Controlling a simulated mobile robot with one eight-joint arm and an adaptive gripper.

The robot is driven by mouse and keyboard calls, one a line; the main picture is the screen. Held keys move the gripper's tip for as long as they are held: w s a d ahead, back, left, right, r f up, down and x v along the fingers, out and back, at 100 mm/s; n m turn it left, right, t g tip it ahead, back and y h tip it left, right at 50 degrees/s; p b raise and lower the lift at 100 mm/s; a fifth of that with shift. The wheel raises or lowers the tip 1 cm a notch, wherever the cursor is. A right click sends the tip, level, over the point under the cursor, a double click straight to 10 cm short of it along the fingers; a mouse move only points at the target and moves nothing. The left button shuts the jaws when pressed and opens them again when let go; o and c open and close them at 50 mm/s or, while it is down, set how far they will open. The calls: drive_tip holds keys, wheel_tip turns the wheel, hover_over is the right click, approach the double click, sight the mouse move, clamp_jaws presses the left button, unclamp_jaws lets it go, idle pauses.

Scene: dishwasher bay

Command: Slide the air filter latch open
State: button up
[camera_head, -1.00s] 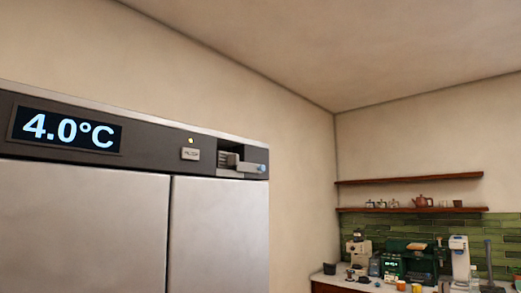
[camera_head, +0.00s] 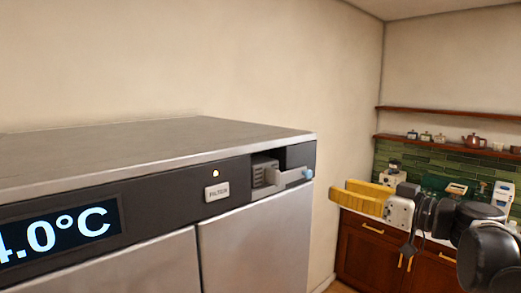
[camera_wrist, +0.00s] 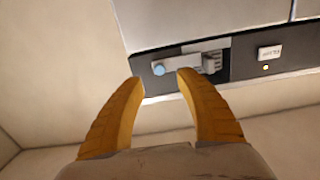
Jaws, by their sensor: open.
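The air filter latch (camera_head: 285,178) is a grey bar with a light blue knob (camera_head: 307,174) at its right end, in a dark recess at the right end of the fridge's top panel. Grey louvres show in the recess, left of the bar. My gripper (camera_head: 337,197), with yellow fingers, is open and empty to the right of the knob in the head view, apart from it. In the wrist view, which looks upside down, the latch bar (camera_wrist: 187,65) and knob (camera_wrist: 158,69) show just beyond and between the open fingertips (camera_wrist: 161,77). Nothing visible touches the latch.
The fridge panel also carries a FILTER label plate (camera_head: 217,192), a lit amber lamp (camera_head: 216,173) and a 4.0°C display (camera_head: 60,239). A wooden counter cabinet (camera_head: 362,250) and shelves (camera_head: 440,142) stand behind at right. The fridge top (camera_head: 150,145) is bare.

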sight(311, 175)
drive_tip(key=x, duration=0.3)
drive_tip(key=r+p+x, duration=0.1)
drive_tip(key=x, duration=0.3)
drive_tip(key=p+x, duration=0.1)
drive_tip(key=x, duration=0.2)
drive_tip(key=shift+w+r, duration=0.15)
drive_tip(key=shift+w, duration=0.15)
clamp_jaws()
